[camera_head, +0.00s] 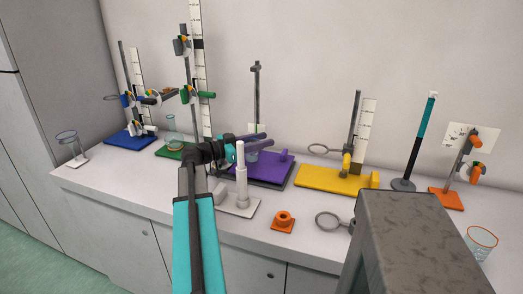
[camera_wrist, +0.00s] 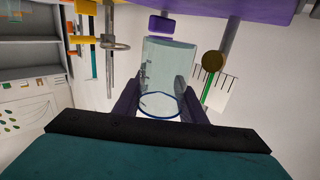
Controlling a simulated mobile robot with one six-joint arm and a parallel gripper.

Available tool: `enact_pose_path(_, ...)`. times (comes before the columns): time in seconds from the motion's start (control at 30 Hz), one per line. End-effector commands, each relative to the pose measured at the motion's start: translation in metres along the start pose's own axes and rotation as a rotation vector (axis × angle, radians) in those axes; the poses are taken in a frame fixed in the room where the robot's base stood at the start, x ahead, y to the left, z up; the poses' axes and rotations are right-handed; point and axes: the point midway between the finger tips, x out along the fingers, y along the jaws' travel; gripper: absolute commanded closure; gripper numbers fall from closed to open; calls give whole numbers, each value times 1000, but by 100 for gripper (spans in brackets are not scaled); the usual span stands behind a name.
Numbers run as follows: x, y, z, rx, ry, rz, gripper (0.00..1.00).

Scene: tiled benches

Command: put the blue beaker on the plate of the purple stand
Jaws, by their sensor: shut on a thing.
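The blue beaker (camera_wrist: 165,65), clear glass with a blue rim, is between the fingers of my gripper (camera_wrist: 157,108) in the wrist view. My gripper is shut on it. In the head view my gripper (camera_head: 244,139) is in front of the purple stand, with a small part of the beaker (camera_head: 252,155) showing below it. The purple stand has a wide purple base (camera_head: 268,171) and an upright grey rod (camera_head: 257,92). Its base also shows along the top of the wrist view (camera_wrist: 190,5). The stand's plate is not clearly made out, and my arm hides part of the stand.
Blue (camera_head: 130,140) and green (camera_head: 172,153) stands are at left, with a yellow stand (camera_head: 325,179) and orange stand (camera_head: 446,198) at right. A white post (camera_head: 241,180), orange part (camera_head: 283,222) and loose ring (camera_head: 329,221) are near the front edge. Another beaker (camera_head: 481,242) is far right.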

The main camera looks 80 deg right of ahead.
Motion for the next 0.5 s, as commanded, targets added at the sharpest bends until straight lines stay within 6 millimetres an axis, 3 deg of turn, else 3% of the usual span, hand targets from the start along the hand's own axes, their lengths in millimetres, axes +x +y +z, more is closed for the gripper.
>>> enact_pose_path(0.5,0,0,36,-1,1,0,85)
